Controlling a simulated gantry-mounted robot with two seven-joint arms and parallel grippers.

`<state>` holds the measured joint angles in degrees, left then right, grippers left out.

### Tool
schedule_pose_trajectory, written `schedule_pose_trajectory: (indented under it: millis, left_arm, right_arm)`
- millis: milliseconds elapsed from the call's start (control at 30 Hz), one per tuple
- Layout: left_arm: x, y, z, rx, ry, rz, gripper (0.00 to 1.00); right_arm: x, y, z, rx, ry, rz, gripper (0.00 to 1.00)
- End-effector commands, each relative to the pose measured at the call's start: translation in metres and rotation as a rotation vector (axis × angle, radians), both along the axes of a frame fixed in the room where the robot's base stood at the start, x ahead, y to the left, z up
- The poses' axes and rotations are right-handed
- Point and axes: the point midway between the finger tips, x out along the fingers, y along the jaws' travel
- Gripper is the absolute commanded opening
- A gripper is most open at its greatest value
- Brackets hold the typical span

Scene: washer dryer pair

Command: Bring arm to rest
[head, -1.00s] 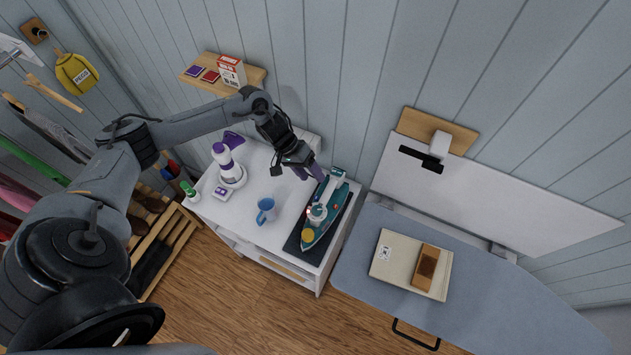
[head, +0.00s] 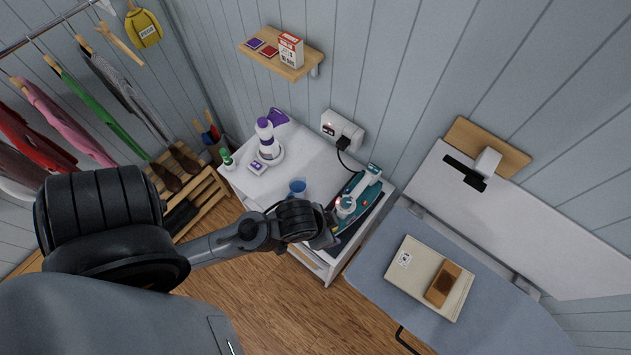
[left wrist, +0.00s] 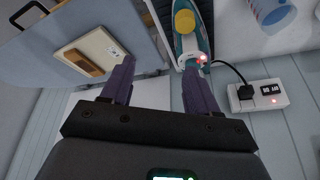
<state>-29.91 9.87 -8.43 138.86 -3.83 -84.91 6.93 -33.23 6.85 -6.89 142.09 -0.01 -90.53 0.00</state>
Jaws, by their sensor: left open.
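My left gripper (head: 334,222) is near the cabinet's front edge, at the near end of a teal and white iron (head: 358,197). Its fingers are partly hidden in the head view. In the left wrist view the two purple fingers of my left gripper (left wrist: 158,78) are spread apart with nothing between them. The iron also shows in the left wrist view (left wrist: 188,45), beyond the fingers, with a small red light lit. Whether the gripper touches the iron cannot be told. My right gripper is not in view.
The iron's black cord runs to a wall outlet box (head: 335,125). A blue mug (head: 297,186) and a purple and white bottle (head: 266,136) stand on the white cabinet (head: 315,165).

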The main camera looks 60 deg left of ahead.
Motion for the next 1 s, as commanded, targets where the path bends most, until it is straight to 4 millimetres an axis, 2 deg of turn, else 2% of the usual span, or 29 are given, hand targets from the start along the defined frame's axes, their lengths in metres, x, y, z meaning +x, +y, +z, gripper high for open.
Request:
schedule_pose_trajectory:
  millis: [33, 167, 533, 667, 900, 1000]
  left_arm:
    - [-0.013, 0.003, 0.002, -0.002, 0.036, 0.007, 0.6]
    - [-0.029, 0.008, 0.004, 0.0, 0.087, 0.008, 0.6]
    - [-0.031, 0.009, 0.008, 0.002, 0.094, 0.004, 0.6]
    - [-0.031, 0.009, 0.025, 0.001, 0.093, 0.004, 0.6]
    - [-0.031, 0.008, 0.066, 0.001, 0.092, 0.004, 0.6]
    - [-0.03, 0.008, 0.07, 0.001, 0.09, 0.004, 0.6]
  right_arm:
    - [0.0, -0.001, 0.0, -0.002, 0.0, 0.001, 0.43]
    - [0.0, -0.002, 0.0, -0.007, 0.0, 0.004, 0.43]
    - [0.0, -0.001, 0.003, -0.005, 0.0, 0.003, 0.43]
    - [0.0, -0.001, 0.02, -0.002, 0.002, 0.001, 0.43]
    - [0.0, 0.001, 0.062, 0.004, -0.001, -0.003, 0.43]
    - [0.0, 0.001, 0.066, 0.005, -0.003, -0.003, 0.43]
